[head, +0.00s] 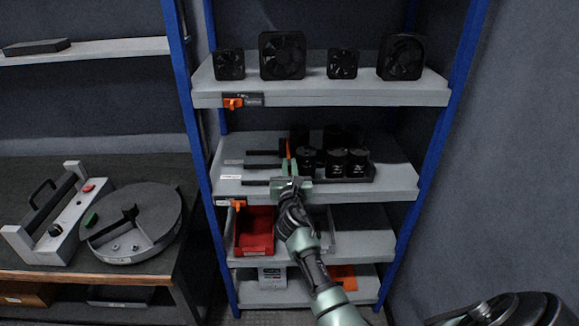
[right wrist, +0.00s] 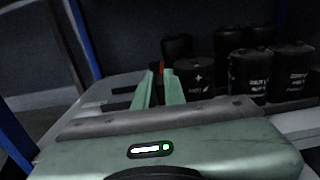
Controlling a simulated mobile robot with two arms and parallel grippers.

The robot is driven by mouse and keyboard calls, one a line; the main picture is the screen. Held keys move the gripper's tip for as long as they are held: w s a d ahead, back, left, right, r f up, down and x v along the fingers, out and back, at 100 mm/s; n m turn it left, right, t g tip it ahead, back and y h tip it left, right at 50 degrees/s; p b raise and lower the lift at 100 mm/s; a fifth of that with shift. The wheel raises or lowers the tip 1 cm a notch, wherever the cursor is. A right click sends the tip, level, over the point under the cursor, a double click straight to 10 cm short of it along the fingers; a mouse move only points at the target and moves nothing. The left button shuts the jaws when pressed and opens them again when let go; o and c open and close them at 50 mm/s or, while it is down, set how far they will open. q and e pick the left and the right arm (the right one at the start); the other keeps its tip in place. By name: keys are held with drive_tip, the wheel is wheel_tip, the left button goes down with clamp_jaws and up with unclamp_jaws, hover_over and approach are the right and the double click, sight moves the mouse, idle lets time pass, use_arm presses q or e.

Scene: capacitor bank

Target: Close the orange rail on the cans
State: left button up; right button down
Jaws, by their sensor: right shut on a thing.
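The black cans (head: 336,162) stand in a group on the middle shelf; they also show in the right wrist view (right wrist: 250,72). The orange rail (head: 289,150) is a thin strip at the left side of the cans. In the right wrist view the rail (right wrist: 161,67) shows only as a small red-orange end between the fingertips. My right gripper (head: 294,164) reaches over the shelf from the front and is shut on the rail, just left of the front cans. Its fingers hide most of the rail. My left gripper is out of view.
Dark bars (head: 262,166) lie on the shelf (head: 228,188) left of the gripper. Several fans (head: 283,55) stand on the shelf above. A red bin (head: 255,231) sits below. Blue posts (head: 194,120) bound the rack. The shelf's right front is clear.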

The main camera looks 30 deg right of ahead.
drive_tip(key=s+d+p, duration=0.1)
drive_tip(key=d, duration=0.1)
drive_tip(key=s+d, duration=0.1)
drive_tip(key=d, duration=0.1)
drive_tip(key=shift+s+p, duration=0.2)
drive_tip(key=shift+p, duration=0.2)
drive_tip(key=c, duration=1.5)
unclamp_jaws()
drive_tip(key=shift+a, duration=0.2)
drive_tip(key=v, duration=0.7)
drive_tip(key=shift+s+a, duration=0.15)
drive_tip(key=shift+s, duration=0.2)
